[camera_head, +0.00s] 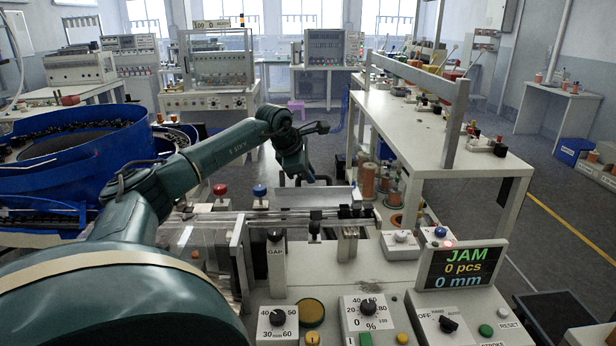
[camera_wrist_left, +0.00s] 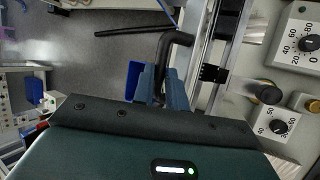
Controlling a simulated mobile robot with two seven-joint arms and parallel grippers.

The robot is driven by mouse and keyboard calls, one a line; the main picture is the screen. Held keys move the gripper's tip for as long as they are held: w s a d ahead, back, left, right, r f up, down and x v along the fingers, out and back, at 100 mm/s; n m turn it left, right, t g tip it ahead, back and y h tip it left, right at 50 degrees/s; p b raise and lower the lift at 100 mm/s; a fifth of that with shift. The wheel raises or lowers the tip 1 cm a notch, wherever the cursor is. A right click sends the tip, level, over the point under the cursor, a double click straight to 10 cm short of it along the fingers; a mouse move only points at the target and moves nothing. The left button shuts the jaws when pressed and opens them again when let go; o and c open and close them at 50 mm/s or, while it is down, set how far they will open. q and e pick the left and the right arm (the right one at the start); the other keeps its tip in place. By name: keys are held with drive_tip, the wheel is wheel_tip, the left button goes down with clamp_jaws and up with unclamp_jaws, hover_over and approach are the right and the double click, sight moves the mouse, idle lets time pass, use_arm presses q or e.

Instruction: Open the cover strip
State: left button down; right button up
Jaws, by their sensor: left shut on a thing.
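My left gripper (camera_wrist_left: 161,82) has its two blue-grey fingers around a black bent handle (camera_wrist_left: 178,40) in the left wrist view. The handle stands beside a long narrow rail with a strip along it (camera_wrist_left: 206,45), which looks like the cover strip. How the handle joins the strip is hard to tell. In the head view my left arm reaches over the feeder from the left, and its hand is near the far side of the rail (camera_head: 270,216). The fingertips are not clear there. My right gripper is in neither view.
A blue bowl (camera_head: 70,165) stands at the left. A display (camera_head: 462,266) reads JAM, 0 pcs, 0 mm. Dial boxes (camera_head: 366,312) and a black GAP knob (camera_head: 276,236) stand in front of the rail. A white workbench (camera_head: 430,130) is at the right.

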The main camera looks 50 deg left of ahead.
use_arm(q)
drive_tip(key=c, duration=1.7)
unclamp_jaws()
drive_tip(key=shift+r, duration=0.1)
drive_tip(key=b+v, duration=0.1)
drive_tip(key=v, duration=1.2)
drive_tip(key=shift+r, duration=0.1)
drive_tip(key=shift+s, duration=0.1)
